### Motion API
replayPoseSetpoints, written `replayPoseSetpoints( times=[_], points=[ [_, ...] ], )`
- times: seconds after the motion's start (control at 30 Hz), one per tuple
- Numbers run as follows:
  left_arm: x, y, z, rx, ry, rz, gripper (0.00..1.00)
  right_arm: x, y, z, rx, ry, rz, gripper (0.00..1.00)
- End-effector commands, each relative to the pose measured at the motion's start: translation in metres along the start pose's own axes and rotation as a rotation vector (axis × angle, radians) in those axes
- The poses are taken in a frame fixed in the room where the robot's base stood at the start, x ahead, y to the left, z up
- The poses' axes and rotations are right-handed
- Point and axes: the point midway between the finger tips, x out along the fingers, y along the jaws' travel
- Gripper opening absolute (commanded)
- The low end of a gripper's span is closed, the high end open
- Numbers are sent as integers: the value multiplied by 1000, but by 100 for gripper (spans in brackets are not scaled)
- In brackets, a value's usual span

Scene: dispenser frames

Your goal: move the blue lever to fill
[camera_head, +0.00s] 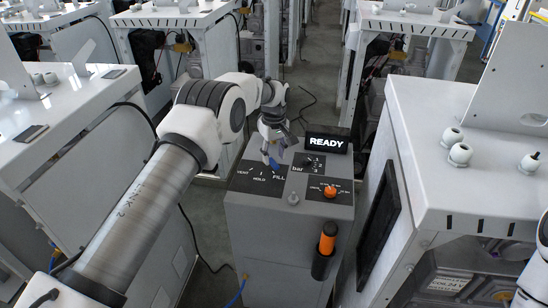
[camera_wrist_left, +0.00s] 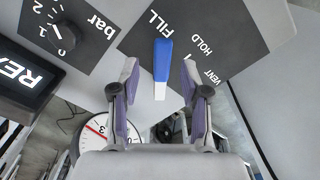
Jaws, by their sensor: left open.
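The blue lever (camera_head: 273,163) stands on the dark VENT/HOLD/FILL plate (camera_head: 242,184) of the grey dispenser. In the left wrist view the lever (camera_wrist_left: 162,60) is blue with a white end and lies closest to the word FILL; its exact setting is hard to tell. My left gripper (camera_head: 272,141) is above the plate, partly covering the lever in the head view. In the left wrist view its fingers (camera_wrist_left: 159,70) are open, one on each side of the lever, with a visible gap on both sides. My right gripper is out of view.
A READY display (camera_head: 327,143), a bar knob (camera_head: 308,162) and an orange knob (camera_head: 330,191) share the dispenser top. An orange-handled tool (camera_head: 328,238) sits in a holder on its front. A round gauge (camera_wrist_left: 97,130) shows in the wrist view. White machine frames (camera_head: 440,150) stand both sides.

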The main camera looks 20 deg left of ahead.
Motion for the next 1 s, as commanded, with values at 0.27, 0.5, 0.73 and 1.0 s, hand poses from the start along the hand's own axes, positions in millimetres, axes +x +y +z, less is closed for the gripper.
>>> replayPoseSetpoints(
  times=[0.27,0.5,0.73,1.0],
  points=[
    [-71,1,-2,-1,4,5,46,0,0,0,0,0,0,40],
    [-104,0,-2,-1,3,3,46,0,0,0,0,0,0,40],
    [-105,0,-1,-1,2,2,46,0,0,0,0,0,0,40],
    [-105,0,-1,-1,2,2,46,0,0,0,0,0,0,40]
  ],
)
